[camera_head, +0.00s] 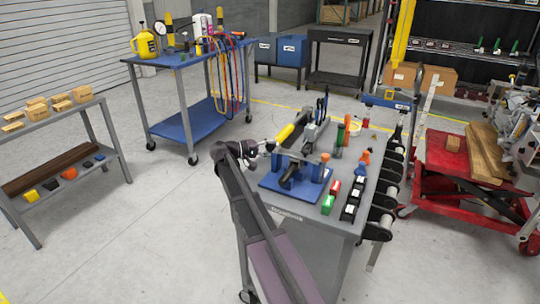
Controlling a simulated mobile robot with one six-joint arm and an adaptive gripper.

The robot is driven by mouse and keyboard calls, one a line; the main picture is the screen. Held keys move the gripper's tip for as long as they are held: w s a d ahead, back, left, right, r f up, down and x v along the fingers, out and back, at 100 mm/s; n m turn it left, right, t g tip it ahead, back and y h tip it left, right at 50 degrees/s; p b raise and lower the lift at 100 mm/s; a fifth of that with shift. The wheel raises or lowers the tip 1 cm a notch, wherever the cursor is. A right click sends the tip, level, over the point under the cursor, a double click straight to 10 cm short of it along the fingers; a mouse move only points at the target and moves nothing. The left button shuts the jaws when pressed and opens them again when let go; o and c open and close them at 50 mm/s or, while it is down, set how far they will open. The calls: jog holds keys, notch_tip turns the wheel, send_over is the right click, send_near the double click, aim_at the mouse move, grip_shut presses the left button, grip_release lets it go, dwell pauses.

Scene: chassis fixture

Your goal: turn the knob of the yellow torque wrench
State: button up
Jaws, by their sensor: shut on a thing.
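The yellow torque wrench (285,132) lies tilted on the grey workbench cart, its yellow handle running from lower left to upper right. My gripper (269,146) is at the handle's lower left end, coming in from the left. It is shut on the knob there; the small knob is mostly hidden between the fingers. My dark arm rises from the bottom of the view to it.
A blue fixture plate (268,183) with a dark clamp stands just in front of the wrench. Green and orange tools (340,139), small red, green and black boxes (328,203) fill the cart's right side. A blue cart (182,120) stands behind, with open floor between.

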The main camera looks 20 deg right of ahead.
jog(key=shift+f+n+h+b, duration=0.1)
jog(key=shift+n+h+b, duration=0.3)
jog(key=shift+b, duration=0.05)
jog(key=o, duration=1.2)
jog(key=shift+c, duration=0.2)
jog(key=shift+a, duration=0.1)
jog(key=w+a, duration=0.1)
jog(key=a, duration=1)
jog(key=shift+w+a, duration=0.25)
jog(key=shift+a, duration=0.15)
jog(key=shift+r, duration=0.2)
